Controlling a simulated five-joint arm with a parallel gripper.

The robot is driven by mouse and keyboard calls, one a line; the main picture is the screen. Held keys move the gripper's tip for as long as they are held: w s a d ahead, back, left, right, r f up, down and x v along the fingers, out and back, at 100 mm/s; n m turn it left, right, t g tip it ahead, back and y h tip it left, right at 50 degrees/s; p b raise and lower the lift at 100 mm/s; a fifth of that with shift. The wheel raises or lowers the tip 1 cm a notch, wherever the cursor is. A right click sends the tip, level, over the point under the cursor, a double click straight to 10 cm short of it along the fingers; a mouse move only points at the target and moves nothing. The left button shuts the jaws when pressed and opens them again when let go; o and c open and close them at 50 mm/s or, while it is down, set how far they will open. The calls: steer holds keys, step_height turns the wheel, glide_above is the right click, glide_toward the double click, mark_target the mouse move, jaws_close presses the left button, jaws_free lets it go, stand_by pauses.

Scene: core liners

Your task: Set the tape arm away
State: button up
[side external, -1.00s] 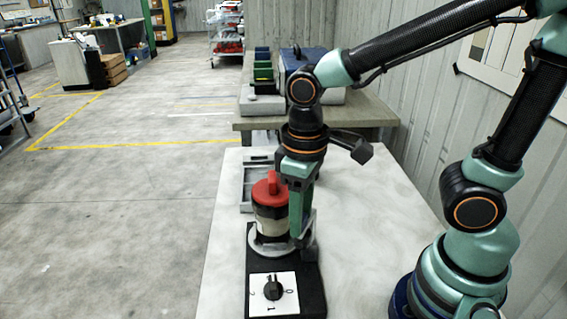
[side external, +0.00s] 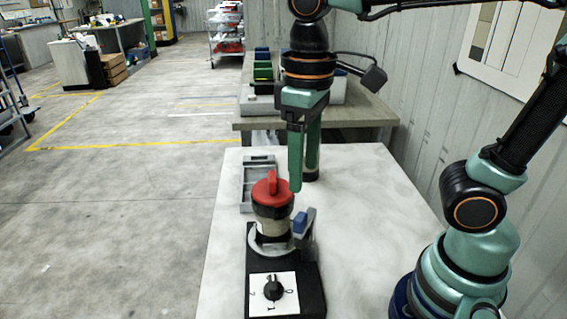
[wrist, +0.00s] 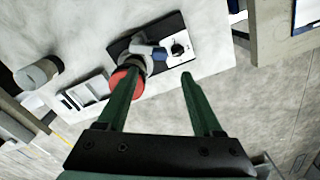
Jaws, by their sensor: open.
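The tape arm, a grey upright piece with a blue block (side external: 300,222), stands at the right of the black base (side external: 256,262). It leans close beside a pale cylinder with a red handled cap (side external: 271,190), which sits in a grey ring on that base.
A white plate with a black dial (side external: 273,292) is at the base's front. A grey slotted tray (side external: 257,170) lies behind it. A round can (wrist: 38,74) stands at the wrist view's left. The table right of the base is clear.

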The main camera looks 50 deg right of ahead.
step_height(320, 180, up, 2)
steer(key=shift+r, duration=0.1)
steer(key=shift+d, duration=0.1)
steer(key=w+d+f+m+t, duration=0.3)
steer(key=d+f+t, duration=0.1)
steer(key=d, duration=0.6)
steer(key=shift+w+f+t, duration=0.15)
steer(key=shift+w+t, duration=0.1)
steer(key=shift+t, duration=0.55)
